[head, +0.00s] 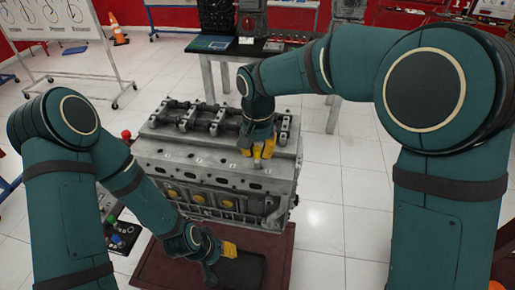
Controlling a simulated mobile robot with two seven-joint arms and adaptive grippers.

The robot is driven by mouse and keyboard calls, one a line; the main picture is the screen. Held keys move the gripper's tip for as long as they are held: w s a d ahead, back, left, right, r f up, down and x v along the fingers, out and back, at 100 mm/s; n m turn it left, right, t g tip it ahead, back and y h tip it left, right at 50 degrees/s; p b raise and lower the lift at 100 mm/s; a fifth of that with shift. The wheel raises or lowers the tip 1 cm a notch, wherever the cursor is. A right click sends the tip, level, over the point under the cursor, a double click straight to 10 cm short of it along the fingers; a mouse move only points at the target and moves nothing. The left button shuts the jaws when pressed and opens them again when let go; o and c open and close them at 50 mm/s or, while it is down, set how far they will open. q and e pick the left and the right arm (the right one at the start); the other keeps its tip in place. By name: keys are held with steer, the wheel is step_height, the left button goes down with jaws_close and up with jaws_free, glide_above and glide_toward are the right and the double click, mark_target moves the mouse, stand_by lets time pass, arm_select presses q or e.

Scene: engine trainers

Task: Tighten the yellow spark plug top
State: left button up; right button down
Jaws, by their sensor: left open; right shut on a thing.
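The engine block (195,160) stands in the middle of the head view. My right gripper (263,151) is on the right part of its top, pointing down, with yellow fingertips. It is shut on what appears to be the yellow spark plug top, which the fingers hide; I cannot tell how far the plug sits in its hole. My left gripper (230,249) is open and empty, with yellow fingertips, low in front of the engine and over a dark tray (250,272).
The engine stands on a dark red base (160,268). Yellow round plugs (172,193) show on its front side. A panel with red, green and blue knobs (120,238) is at the left. A workbench (270,50) stands behind. White floor is free at the right.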

mark_target(258, 147)
steer(key=shift+m, duration=0.7)
steer(key=c, duration=0.8)
jaws_free()
steer(key=shift+o, duration=0.2)
steer(key=shift+r, duration=0.1)
step_height(258, 147, up, 12)
